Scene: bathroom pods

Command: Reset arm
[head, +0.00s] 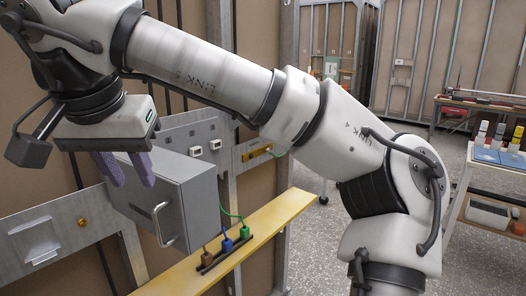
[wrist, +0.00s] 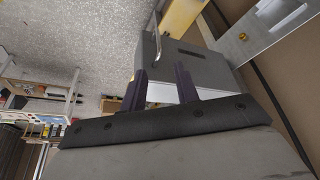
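My arm arches across the head view, with my gripper (head: 128,182) pointing down at the left.
A yellow ledge (head: 275,215) runs below the box, carrying brown, blue and green plugs (head: 227,242). A metal rail with a bracket (head: 35,240) is at the lower left. A table with several bottles (head: 499,132) stands at the far right. Speckled floor (head: 310,235) lies open between.

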